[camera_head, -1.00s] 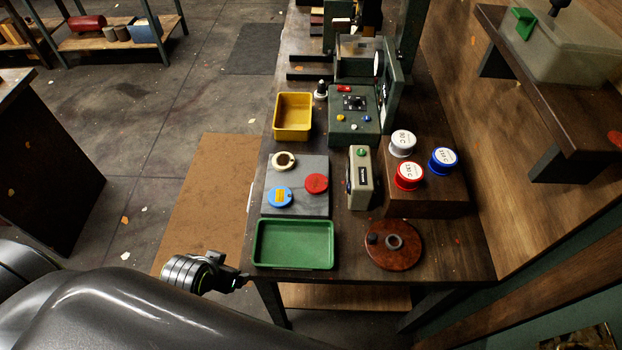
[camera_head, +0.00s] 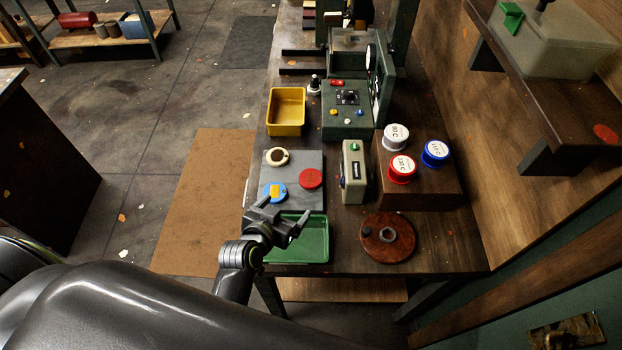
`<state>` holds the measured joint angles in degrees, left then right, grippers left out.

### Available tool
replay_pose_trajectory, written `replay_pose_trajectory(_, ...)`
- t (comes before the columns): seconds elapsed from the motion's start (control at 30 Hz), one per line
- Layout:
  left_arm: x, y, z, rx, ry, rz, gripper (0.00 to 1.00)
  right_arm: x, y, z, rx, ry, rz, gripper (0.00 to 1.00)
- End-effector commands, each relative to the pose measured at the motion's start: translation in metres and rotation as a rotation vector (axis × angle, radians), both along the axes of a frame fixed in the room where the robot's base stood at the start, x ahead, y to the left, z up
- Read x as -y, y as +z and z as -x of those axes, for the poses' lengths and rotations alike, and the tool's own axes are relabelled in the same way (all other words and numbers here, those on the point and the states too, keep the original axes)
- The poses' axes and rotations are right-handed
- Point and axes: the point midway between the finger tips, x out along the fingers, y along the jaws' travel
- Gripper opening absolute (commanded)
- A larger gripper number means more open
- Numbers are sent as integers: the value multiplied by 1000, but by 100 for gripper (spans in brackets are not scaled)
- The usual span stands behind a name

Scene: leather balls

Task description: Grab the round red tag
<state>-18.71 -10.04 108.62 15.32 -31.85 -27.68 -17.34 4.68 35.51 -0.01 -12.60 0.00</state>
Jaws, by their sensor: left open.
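The round red tag (camera_head: 310,178) lies flat on the right part of a grey slab (camera_head: 308,201) on the workbench. A blue round tag (camera_head: 273,191) with a yellow mark and a cream round tag (camera_head: 278,157) with a dark centre lie on the same slab. My left gripper (camera_head: 284,218) is open and empty. It is over the back edge of the green tray, nearer the front than the red tag and apart from it. It hides part of that tray and the slab's front edge. My right gripper is not in the view.
The green tray (camera_head: 318,250) is at the bench's front. A yellow bin (camera_head: 286,112) stands behind the slab. A beige box (camera_head: 354,172) stands right of the slab. Several labelled spools, one red-rimmed (camera_head: 402,168), stand on a wooden block. A brown disc (camera_head: 387,238) lies front right.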

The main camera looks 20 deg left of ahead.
Motion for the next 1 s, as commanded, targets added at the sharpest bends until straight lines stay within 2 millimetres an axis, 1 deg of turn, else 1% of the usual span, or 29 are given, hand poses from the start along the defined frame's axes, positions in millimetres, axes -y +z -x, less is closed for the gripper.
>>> replay_pose_trajectory(0.03,1,-8,-7,2,-2,-2,89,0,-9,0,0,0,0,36)
replay_pose_trajectory(0.2,3,-23,-31,3,-2,-2,89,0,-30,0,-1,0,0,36)
replay_pose_trajectory(0.6,9,-49,-80,0,-1,-2,89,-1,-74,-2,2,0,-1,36)
replay_pose_trajectory(0.8,10,-56,-96,-1,0,-1,89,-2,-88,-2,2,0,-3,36)
replay_pose_trajectory(1.0,10,-57,-102,-2,0,-2,89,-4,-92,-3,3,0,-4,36)
